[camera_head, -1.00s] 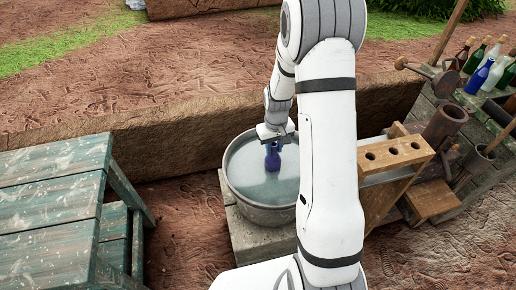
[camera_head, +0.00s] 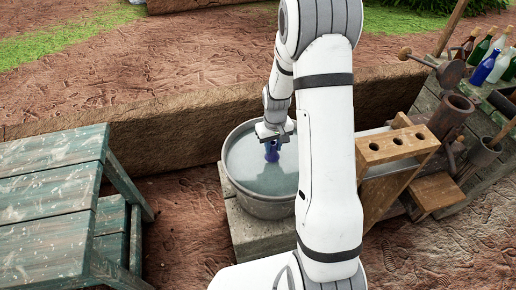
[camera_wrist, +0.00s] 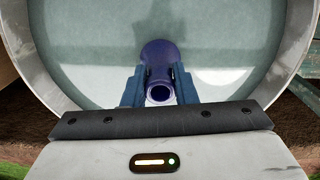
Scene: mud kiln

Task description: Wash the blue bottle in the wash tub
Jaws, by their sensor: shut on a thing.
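The blue bottle (camera_head: 272,153) is upright in my gripper (camera_head: 272,137), over the middle of the wash tub. In the wrist view, my gripper's two fingers (camera_wrist: 159,88) are shut around the bottle's neck, with its open mouth facing the camera. The bottle's body (camera_wrist: 160,52) shows beyond the fingers, within the tub's rim. The round grey metal wash tub (camera_head: 263,207) holds pale water and stands on a stone block. The bottle's lower part seems to be in the water. My arm hides the tub's right edge in the head view.
A green weathered table (camera_head: 50,205) stands at the left. A wooden rack with holes (camera_head: 397,146) stands right of my arm. A bench at the far right holds several bottles, among them another blue bottle (camera_head: 484,68). A low mud wall (camera_head: 165,140) runs behind the tub.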

